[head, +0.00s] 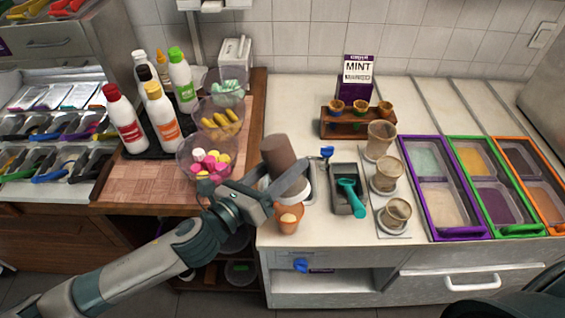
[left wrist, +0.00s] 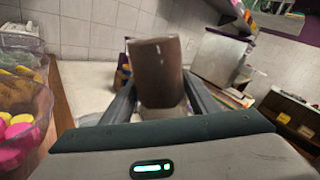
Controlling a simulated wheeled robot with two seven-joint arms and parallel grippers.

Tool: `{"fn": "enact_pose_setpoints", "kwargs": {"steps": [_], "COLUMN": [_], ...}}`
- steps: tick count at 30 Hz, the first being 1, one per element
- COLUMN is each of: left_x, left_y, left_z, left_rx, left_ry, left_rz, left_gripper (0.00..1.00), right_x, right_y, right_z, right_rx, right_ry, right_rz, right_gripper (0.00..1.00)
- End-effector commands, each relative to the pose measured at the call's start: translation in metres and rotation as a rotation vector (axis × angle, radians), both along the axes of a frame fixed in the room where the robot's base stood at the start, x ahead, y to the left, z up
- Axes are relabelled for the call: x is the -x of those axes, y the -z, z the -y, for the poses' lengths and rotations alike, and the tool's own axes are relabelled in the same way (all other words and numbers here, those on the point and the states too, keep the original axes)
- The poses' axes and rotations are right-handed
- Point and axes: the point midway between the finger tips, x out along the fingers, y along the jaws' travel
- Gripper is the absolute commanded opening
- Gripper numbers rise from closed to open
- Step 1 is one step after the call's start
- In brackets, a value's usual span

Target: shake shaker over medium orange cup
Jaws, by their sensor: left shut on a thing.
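My left gripper (head: 285,186) is shut on a shaker (head: 279,157) with a brown body and a pale lower part. The shaker leans a little to the left in the head view, its pale end low. In the left wrist view the brown shaker (left wrist: 158,72) stands up between the two fingers. The medium orange cup (head: 289,219) stands at the counter's front edge, just below the gripper in the picture, with a pale yellowish scoop in it. The gripper partly covers the shaker's lower end. My right gripper is not in view.
A grey tray (head: 338,208) with a teal scoop (head: 351,197) lies to the right. Clear cups (head: 383,174) stand beyond it. A wooden rack (head: 334,128) holds small cups behind. Candy bowls (head: 181,154) and bottles (head: 125,119) stand left. Colour-framed topping bins (head: 440,238) are far right.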

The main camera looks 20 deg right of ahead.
Motion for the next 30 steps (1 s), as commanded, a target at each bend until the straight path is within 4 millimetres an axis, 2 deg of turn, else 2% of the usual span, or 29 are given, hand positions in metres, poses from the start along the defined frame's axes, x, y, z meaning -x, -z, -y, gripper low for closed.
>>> {"fn": "enact_pose_setpoints", "kwargs": {"steps": [10, 30], "left_x": [0.000, 0.000], "left_y": [0.014, 0.015], "left_z": [0.000, 0.000], "left_rx": [0.003, 0.002], "left_ry": [0.001, 0.001], "left_rz": [0.001, 0.001], "left_gripper": [0.22, 0.22], "right_x": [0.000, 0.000], "right_y": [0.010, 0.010], "right_z": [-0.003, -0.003], "right_rx": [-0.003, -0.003], "right_ry": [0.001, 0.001], "right_rz": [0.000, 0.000], "right_gripper": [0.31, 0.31]}}
